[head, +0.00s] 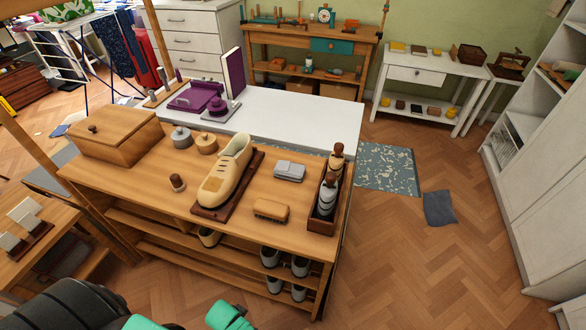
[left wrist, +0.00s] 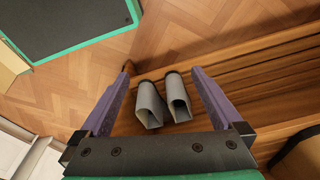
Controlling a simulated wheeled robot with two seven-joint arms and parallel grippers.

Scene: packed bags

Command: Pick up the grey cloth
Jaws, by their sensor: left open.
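A folded light grey cloth (head: 289,171) lies on the wooden bench top, right of a cream shoe on a dark stand and behind a brush. A darker grey, flat cloth-like piece (head: 440,208) lies on the floor to the right of the bench. My left gripper (left wrist: 162,72) is open in the left wrist view, tilted down over floor and wooden slats. Two grey hollow items (left wrist: 164,102) show between its fingers; whether they are within its grasp I cannot tell. No grey cloth is recognisable in that view. Neither gripper shows in the head view.
On the wooden bench (head: 130,183) are a brush (head: 271,210), a cream shoe (head: 226,172), a dark bottle tray (head: 323,222) and a lidded box (head: 115,140). A white table (head: 300,112) adjoins behind. Floor to the right is largely open.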

